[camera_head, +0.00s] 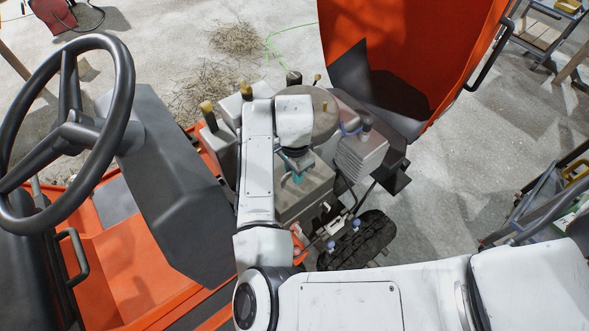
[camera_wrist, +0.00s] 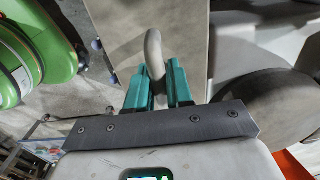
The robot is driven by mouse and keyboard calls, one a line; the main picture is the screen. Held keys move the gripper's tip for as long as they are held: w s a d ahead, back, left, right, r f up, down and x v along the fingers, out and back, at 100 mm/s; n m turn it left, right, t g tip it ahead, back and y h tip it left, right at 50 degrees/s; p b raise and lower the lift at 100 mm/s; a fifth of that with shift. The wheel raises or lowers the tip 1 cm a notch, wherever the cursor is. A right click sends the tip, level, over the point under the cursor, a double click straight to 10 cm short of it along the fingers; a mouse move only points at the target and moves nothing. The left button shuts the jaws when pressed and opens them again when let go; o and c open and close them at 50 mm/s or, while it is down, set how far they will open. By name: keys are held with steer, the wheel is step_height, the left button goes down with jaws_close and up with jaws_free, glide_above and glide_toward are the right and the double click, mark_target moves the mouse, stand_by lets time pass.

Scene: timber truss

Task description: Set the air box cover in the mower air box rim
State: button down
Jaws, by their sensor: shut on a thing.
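My gripper (camera_wrist: 156,82) has teal fingers closed on both sides of a pale curved handle (camera_wrist: 153,48). The handle stands on a flat beige-grey panel (camera_wrist: 188,40), which I take for the air box cover. In the head view my gripper (camera_head: 298,177) shows as a small teal patch below my white wrist, over a grey-beige boxy part (camera_head: 307,193) of the mower engine. My arm hides much of that part. I cannot make out the air box rim, or whether the cover touches it.
The orange hood (camera_head: 410,45) stands raised behind the engine. A steering wheel (camera_head: 118,75) and dark dash panel (camera_head: 170,185) rise at left. A ribbed grey block (camera_head: 360,155) and dark tyre (camera_head: 358,240) lie close right of my gripper. Concrete floor (camera_head: 460,150) is open farther right.

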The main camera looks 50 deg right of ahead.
steer(key=shift+f, duration=0.15)
steer(key=c, duration=0.9)
jaws_free()
step_height(320, 180, up, 11)
steer(key=shift+f, duration=0.1)
